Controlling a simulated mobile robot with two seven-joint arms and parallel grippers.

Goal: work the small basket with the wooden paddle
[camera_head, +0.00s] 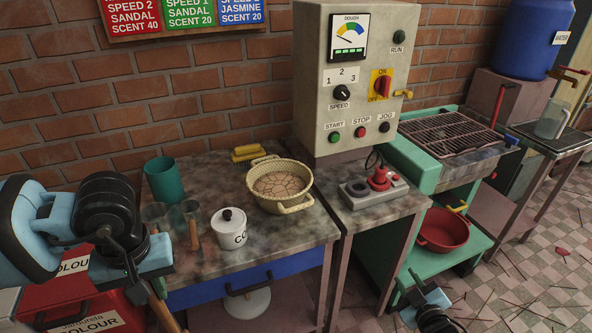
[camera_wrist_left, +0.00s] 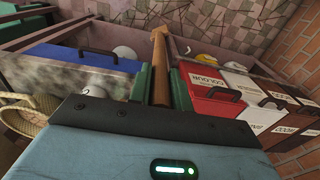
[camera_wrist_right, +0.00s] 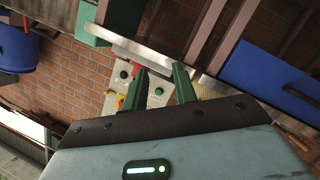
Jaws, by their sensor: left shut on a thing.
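The small basket (camera_head: 297,208) is cream, woven and two-handled. It stands upright on the left worktable, with a brown, cracked mass (camera_head: 280,184) inside. Part of it also shows at the left edge of the left wrist view (camera_wrist_left: 22,122). My left gripper (camera_wrist_left: 160,84) is shut on the wooden paddle (camera_wrist_left: 160,50), whose shaft stands between the green fingers. In the head view the paddle's shaft (camera_head: 164,312) shows below the gripper, left of the table and away from the basket; its lower end is out of frame. My right gripper (camera_wrist_right: 164,78) is open and empty, low at the right.
The control panel (camera_head: 350,85) rises behind at right. A red-knobbed grey device (camera_head: 358,192) and a red pan (camera_head: 443,235) are further right.

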